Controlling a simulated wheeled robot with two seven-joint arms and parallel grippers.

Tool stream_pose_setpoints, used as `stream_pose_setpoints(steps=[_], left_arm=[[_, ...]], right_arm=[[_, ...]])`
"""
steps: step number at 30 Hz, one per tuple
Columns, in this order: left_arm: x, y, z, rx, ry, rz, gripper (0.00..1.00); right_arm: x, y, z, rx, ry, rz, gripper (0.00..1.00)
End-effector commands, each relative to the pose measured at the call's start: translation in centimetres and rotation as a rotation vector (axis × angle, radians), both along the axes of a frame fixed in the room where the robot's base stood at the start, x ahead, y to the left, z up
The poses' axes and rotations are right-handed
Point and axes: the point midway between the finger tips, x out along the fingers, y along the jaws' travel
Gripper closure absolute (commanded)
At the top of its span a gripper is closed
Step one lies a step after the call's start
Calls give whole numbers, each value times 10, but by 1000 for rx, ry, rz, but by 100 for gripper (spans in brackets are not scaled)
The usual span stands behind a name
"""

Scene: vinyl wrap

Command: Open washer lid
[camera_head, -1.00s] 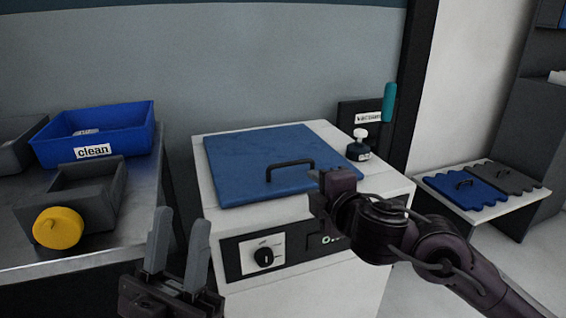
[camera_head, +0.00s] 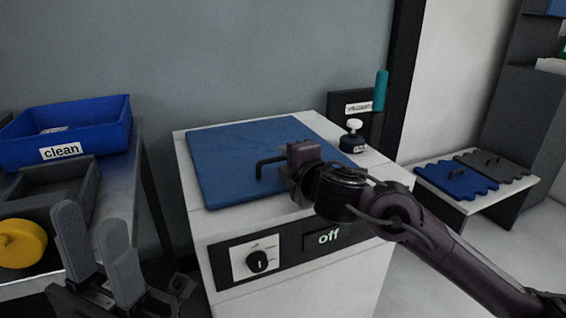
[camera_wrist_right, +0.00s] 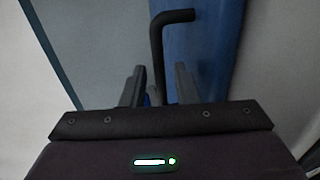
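The washer (camera_head: 300,285) is a white box with a blue lid (camera_head: 230,150) lying closed on top. A black bar handle (camera_head: 268,163) stands on the lid near its front. My right gripper (camera_head: 291,182) is at the right part of the handle and hides that end. In the right wrist view the gripper's two fingers (camera_wrist_right: 160,85) stand apart, with the handle (camera_wrist_right: 156,45) rising between them; I cannot tell whether they touch it. My left gripper (camera_head: 96,245) is open and empty at the lower left, left of the washer.
A steel table (camera_head: 120,200) at left holds a blue "clean" bin (camera_head: 95,133), a grey bin (camera_head: 82,182) and a yellow round object (camera_head: 20,243). A panel below reads "off" (camera_head: 329,236).

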Motion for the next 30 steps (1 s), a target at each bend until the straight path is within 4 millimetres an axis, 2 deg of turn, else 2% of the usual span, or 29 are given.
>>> stream_pose_setpoints(steps=[6,15,21,30], left_arm=[[0,0,-3,1,-5,0,64],[0,-1,-3,3,-4,0,64],[1,-1,-3,3,-4,0,64],[0,0,-3,3,-4,0,64]], right_arm=[[19,6,-4,0,-1,0,73],[20,7,-4,0,0,0,73],[20,7,-4,0,0,0,99],[20,6,-4,0,0,0,100]])
